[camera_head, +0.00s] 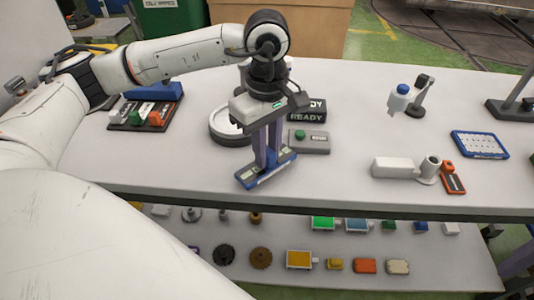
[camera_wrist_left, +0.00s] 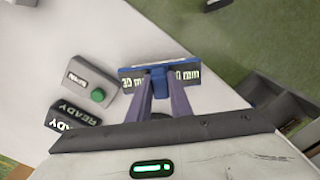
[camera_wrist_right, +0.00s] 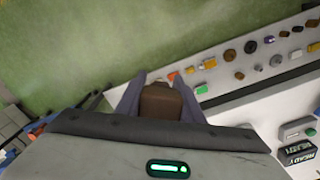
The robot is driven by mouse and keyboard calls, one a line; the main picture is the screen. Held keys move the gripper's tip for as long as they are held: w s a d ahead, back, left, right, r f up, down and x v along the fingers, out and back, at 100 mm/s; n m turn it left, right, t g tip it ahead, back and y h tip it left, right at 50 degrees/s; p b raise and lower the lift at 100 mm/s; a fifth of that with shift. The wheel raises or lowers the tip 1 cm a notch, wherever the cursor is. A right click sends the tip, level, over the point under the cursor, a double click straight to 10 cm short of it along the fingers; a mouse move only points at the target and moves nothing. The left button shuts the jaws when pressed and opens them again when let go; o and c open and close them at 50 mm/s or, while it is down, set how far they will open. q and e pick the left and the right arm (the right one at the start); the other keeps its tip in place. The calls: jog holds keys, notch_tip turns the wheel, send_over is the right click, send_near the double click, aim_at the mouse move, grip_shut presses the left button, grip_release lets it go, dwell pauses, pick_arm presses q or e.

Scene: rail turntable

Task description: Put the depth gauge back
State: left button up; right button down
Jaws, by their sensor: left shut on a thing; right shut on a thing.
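The depth gauge appears to be the blue bar with pale printed labels (camera_head: 250,180), at the front edge of the white table. My left gripper (camera_head: 267,158) points down with its purple fingers shut on the middle of the bar. In the left wrist view the bar (camera_wrist_left: 131,79) shows a "30 mm" label, and its middle lies between the fingertips. I cannot tell whether the bar touches the table. My right gripper (camera_wrist_right: 160,88) is only in the right wrist view, shut on a brown block (camera_wrist_right: 160,103), with green floor beyond it.
A grey box with a green button (camera_head: 313,145) and a black READY sign (camera_head: 308,116) stand right of my left gripper. A round pale dish (camera_head: 226,128) is behind it. A blue-rimmed tray (camera_head: 480,145) lies at right. Several small parts fill the lower shelf (camera_head: 330,278).

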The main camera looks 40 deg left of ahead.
aim_at(268, 151)
pick_arm(q)
jog(key=shift+f, duration=0.7)
jog(key=shift+f, duration=0.15)
jog(key=o, duration=0.9)
notch_tip(268, 151, up, 12)
jog(key=shift+r+b, duration=0.2)
jog(key=shift+b, duration=0.2)
jog(key=shift+d+f, duration=0.1)
